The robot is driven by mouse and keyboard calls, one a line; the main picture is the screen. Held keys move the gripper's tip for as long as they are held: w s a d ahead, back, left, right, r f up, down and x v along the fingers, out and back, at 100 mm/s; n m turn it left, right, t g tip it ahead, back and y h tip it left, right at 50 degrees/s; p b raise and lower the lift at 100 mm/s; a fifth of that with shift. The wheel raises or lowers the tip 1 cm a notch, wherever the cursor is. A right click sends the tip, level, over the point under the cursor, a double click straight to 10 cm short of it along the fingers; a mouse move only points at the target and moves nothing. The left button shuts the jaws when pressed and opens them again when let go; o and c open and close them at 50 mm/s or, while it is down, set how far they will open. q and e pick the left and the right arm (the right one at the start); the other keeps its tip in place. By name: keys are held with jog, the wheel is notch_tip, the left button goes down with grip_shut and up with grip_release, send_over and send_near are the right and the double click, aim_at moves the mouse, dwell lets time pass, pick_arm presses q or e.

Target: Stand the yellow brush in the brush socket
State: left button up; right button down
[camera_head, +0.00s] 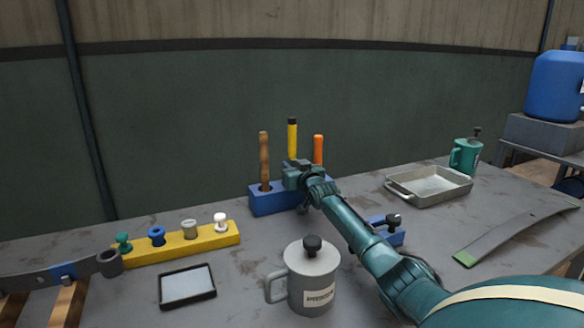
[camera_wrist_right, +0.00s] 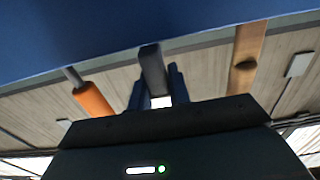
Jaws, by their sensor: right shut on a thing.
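The yellow brush (camera_head: 292,140), a yellow handle with a black top, stands upright in the head view above the middle of the blue block (camera_head: 272,201), which holds brushes. My right gripper (camera_head: 296,172) is shut on it low down, in front of the block. A dark grey part (camera_wrist_right: 152,70) shows at the fingers in the wrist view, reaching to the blue block (camera_wrist_right: 120,30). The gripper hides the brush's lower end, so I cannot tell whether it is seated in the socket. My left gripper is not in view.
A wooden handle (camera_head: 264,155) stands left of the brush, an orange handle (camera_head: 318,148) right. A grey lidded mug (camera_head: 312,282) stands in front, beside my forearm. A yellow peg rack (camera_head: 175,246) is at left, a metal tray (camera_head: 430,188) at right.

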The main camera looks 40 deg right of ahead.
aim_at(294, 142)
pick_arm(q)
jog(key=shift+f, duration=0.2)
pick_arm(e)
jog(key=shift+f, duration=0.2)
pick_arm(q)
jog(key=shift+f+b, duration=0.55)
jog(key=shift+b, duration=0.1)
pick_arm(e)
jog(key=shift+f, duration=0.8)
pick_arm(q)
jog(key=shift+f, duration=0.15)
pick_arm(e)
jog(key=shift+f, duration=0.15)
notch_tip(294, 142, up, 3)
jog(key=shift+p, duration=1.15)
jog(key=shift+r+p, duration=2.15)
jog(key=shift+r, duration=0.4)
jog(key=shift+r+p, duration=0.85)
jog(key=shift+r, duration=0.2)
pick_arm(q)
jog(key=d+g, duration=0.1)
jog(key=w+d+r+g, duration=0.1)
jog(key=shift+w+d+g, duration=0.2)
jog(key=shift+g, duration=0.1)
